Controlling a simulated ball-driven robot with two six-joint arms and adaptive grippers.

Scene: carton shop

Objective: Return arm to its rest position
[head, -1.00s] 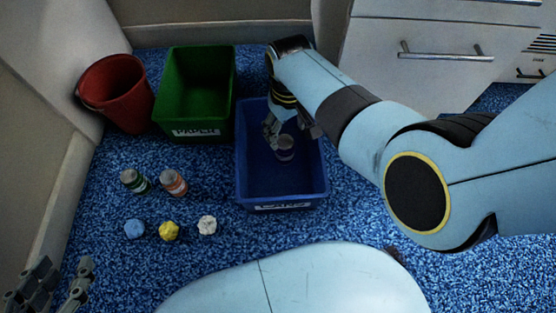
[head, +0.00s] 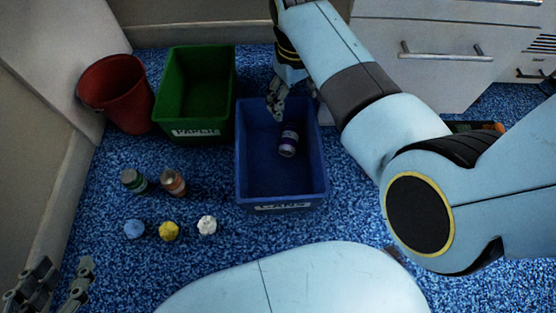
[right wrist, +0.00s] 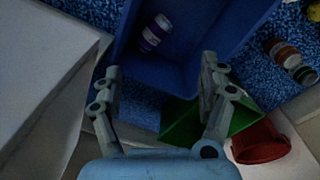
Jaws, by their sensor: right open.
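My right gripper (head: 277,98) is over the back part of the blue bin labelled CANS (head: 258,205), with its fingers pointing down. In the right wrist view its fingers (right wrist: 160,90) are spread apart with nothing between them. A can with a dark purple and pale label (head: 288,141) lies in the blue bin, apart from the gripper. It also shows in the right wrist view (right wrist: 154,33). My left gripper (head: 62,288) is at the lower left corner, partly cut off, with its fingers apart and nothing seen between them.
A green bin labelled PAPER (head: 195,131) and a red bucket (head: 118,95) stand left of the blue bin. Two cans (head: 173,182) and several crumpled balls (head: 169,231) lie on the blue carpet. White drawers (head: 430,50) stand at the back right.

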